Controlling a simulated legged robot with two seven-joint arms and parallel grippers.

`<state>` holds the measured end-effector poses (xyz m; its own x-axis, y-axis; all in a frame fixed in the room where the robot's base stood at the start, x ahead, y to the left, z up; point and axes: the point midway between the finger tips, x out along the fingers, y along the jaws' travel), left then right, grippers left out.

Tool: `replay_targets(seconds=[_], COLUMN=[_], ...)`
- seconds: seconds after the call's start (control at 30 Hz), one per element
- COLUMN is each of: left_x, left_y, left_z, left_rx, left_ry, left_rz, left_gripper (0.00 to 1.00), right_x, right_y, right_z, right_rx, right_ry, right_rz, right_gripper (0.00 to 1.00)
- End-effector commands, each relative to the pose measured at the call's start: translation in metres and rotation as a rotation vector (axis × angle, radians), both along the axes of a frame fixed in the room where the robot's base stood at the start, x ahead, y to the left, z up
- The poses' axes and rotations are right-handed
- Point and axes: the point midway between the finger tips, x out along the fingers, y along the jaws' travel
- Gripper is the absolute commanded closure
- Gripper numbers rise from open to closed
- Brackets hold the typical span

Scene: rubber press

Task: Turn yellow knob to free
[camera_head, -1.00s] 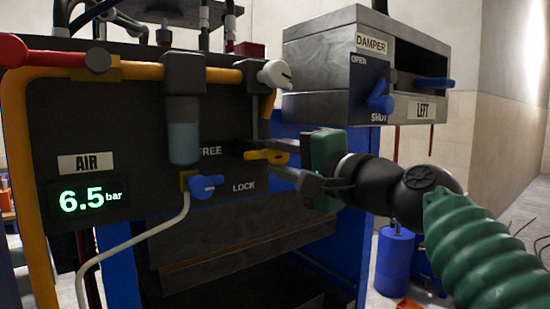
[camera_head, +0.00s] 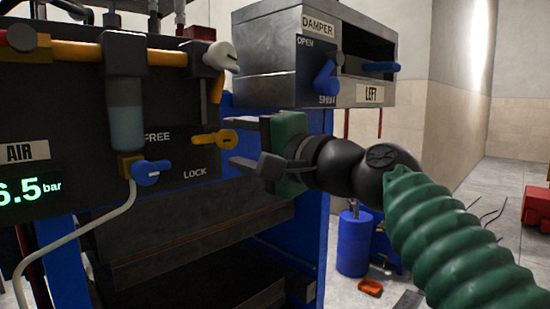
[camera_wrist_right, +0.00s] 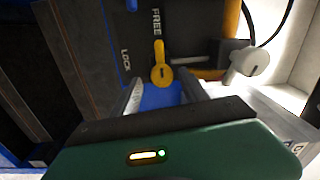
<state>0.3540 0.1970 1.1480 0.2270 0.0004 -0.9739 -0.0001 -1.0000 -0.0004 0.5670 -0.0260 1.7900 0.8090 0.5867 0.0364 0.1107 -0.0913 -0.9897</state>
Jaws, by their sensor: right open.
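The yellow knob (camera_head: 216,138) sits at the right edge of the dark panel (camera_head: 60,110), beside the words FREE and LOCK. Its handle lies about level in the head view, its narrow end to the left. My right gripper (camera_head: 246,147) is open and empty, just right of and a little below the knob. In the right wrist view the knob (camera_wrist_right: 161,72) shows ahead, between and just beyond the two fingertips (camera_wrist_right: 163,92). The fingers seem clear of it. My left gripper is not in view.
A blue-handled valve (camera_head: 150,172) is on the panel left of the knob. A white-grey knob (camera_head: 221,57) sticks out above. The metal damper box (camera_head: 268,60) with a blue lever (camera_head: 326,78) hangs close above my right gripper. A blue canister (camera_head: 354,240) stands on the floor.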

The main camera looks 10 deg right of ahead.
Motion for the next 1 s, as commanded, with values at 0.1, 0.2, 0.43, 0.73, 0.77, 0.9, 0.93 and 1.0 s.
replay_targets(seconds=[0.1,0.2,0.43,0.73,0.77,0.9,0.93,1.0], left_x=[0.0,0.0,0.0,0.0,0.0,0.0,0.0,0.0], left_y=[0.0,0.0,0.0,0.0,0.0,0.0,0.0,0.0], left_z=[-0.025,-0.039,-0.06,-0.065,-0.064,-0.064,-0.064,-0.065], left_rx=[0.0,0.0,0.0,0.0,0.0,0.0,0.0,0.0], left_ry=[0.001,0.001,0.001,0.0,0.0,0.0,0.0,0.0], left_rz=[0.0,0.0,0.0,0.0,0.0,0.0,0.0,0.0], left_gripper=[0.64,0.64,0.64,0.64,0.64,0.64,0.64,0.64], right_x=[-0.026,-0.05,-0.099,-0.122,-0.122,-0.122,-0.121,-0.117], right_y=[-0.02,-0.038,-0.076,-0.094,-0.094,-0.093,-0.093,-0.095], right_z=[-0.009,-0.01,-0.011,-0.009,-0.008,-0.008,-0.008,-0.014], right_rx=[0.0,0.001,0.001,0.002,0.002,0.002,0.002,-0.003], right_ry=[-0.006,-0.005,-0.003,0.001,0.001,0.001,0.001,0.012], right_rz=[-0.005,-0.004,-0.004,-0.001,-0.001,-0.001,-0.001,-0.006], right_gripper=[0.48,0.48,0.48,0.48,0.48,0.48,0.48,0.48])
